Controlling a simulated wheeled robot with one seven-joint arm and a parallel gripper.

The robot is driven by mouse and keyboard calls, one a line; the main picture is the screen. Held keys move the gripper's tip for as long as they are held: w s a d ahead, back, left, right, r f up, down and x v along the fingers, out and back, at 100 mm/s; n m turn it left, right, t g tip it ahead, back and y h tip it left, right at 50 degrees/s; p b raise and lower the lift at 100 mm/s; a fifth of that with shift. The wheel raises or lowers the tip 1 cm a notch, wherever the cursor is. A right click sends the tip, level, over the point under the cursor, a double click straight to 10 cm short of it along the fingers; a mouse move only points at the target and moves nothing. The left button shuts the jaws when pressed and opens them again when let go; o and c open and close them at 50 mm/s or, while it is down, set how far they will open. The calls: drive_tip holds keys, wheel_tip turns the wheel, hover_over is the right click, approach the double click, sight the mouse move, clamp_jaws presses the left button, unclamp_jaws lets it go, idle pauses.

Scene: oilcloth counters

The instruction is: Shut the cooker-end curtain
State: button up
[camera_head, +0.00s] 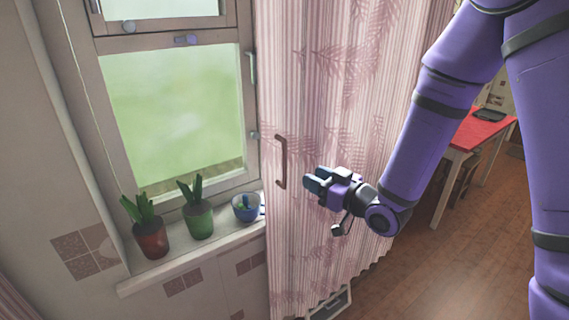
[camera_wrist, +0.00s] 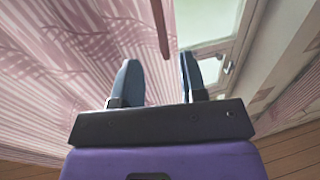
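A pink striped curtain with a leaf pattern (camera_head: 335,120) hangs over the right side of the window. Its brown vertical handle (camera_head: 281,160) is at the curtain's left edge. My gripper (camera_head: 313,182) is in front of the curtain, a little right of the handle and apart from it. In the wrist view my two fingers (camera_wrist: 160,78) are spread with nothing between them. The handle (camera_wrist: 161,28) shows beyond them, roughly in line with the gap, and the curtain (camera_wrist: 75,70) fills the left. No cooker can be made out.
The window (camera_head: 175,110) is uncovered. On its sill (camera_head: 190,254) stand a red pot (camera_head: 150,240), a green pot (camera_head: 200,222) and a blue cup (camera_head: 246,208). Another curtain edge (camera_head: 12,303) shows at lower left. A red table (camera_head: 485,130) stands at right, beyond wooden floor.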

sight(286, 164)
drive_tip(key=x, duration=1)
drive_tip(key=shift+w+a, duration=0.25)
clamp_jaws()
